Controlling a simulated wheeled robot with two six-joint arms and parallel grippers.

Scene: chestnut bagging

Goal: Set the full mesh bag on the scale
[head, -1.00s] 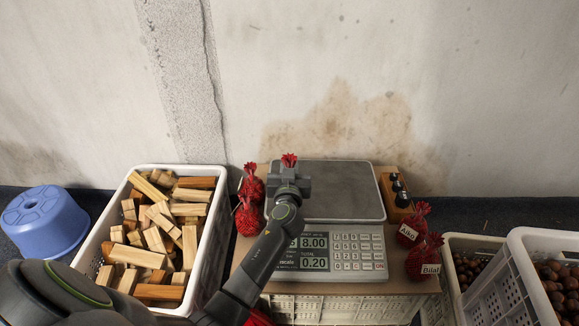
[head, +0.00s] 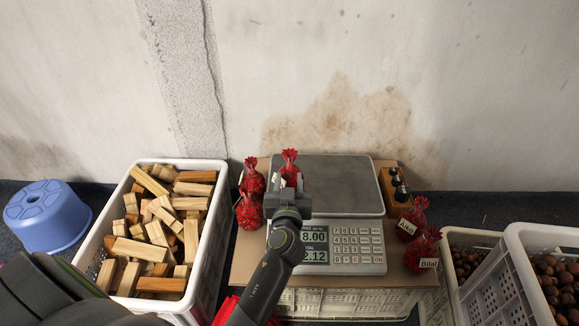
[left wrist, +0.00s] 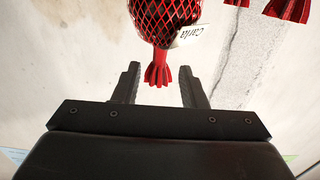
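The full red mesh bag (head: 289,171) stands at the left part of the scale's grey plate (head: 340,185), partly hidden behind my left gripper (head: 289,188). In the left wrist view the bag (left wrist: 167,20) carries a tag reading "Carla", and its gathered red end (left wrist: 159,70) hangs between the tips of my left gripper (left wrist: 162,84). The fingers stand apart with clear gaps on both sides of that end, so the gripper is open. The scale's display (head: 314,246) is partly covered by my arm; its lower line ends in 2.12. My right gripper is not in view.
Two red bags (head: 249,212) stand left of the scale. Tagged bags, Aiko (head: 412,219) and Bilal (head: 422,252), stand right, near a wooden block with dark knobs (head: 396,192). A wood-filled crate (head: 210,235) is left; chestnut crates (head: 530,285) are right.

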